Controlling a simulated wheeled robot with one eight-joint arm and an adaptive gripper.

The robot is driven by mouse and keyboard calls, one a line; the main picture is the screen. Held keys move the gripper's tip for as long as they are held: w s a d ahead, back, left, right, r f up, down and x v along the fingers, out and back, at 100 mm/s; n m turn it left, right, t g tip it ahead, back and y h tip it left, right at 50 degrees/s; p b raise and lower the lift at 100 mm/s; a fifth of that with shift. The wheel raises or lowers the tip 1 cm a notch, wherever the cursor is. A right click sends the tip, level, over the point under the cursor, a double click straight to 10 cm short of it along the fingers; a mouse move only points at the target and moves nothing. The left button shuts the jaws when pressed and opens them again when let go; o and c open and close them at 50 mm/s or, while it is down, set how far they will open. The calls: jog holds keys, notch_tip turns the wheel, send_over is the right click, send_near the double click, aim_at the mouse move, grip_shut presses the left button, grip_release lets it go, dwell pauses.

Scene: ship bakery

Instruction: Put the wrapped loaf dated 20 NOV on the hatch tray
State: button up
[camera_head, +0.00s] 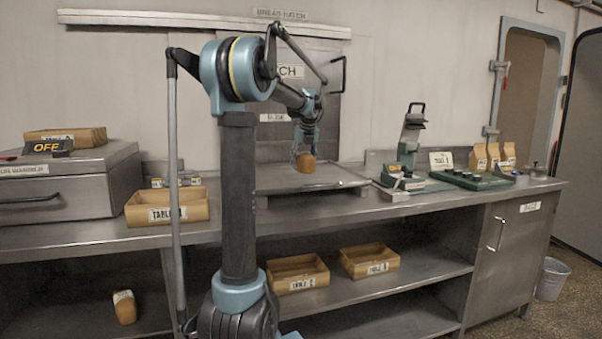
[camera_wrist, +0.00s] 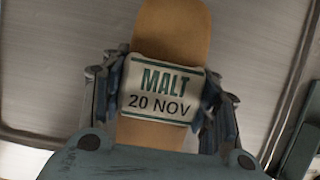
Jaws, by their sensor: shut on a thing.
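The wrapped loaf (camera_wrist: 170,32) has a white band reading "MALT 20 NOV" in the wrist view. My gripper (camera_wrist: 163,98) is shut on it, with a finger on each side of the band. In the head view my gripper (camera_head: 305,150) points down and the loaf (camera_head: 306,163) shows as a small brown shape at its tips. The hatch tray (camera_head: 335,178) is a flat metal tray on the counter below the hatch, and the loaf is over it. I cannot tell whether the loaf touches the tray. The tray's surface (camera_wrist: 60,75) also shows behind the loaf in the wrist view.
A wooden box labelled "TABLE" (camera_head: 167,208) stands left of the tray. A scale-like device (camera_head: 403,180) and a green board (camera_head: 470,180) stand to its right. Another loaf (camera_head: 124,307) and two wooden boxes (camera_head: 298,284) (camera_head: 369,268) are on the lower shelf.

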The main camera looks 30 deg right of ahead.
aim_at(305, 154)
jog(key=shift+f, duration=2)
jog(key=o, duration=1.2)
jog(key=v, duration=1.2)
jog(key=shift+s, duration=0.15)
jog(key=shift+a, duration=0.1)
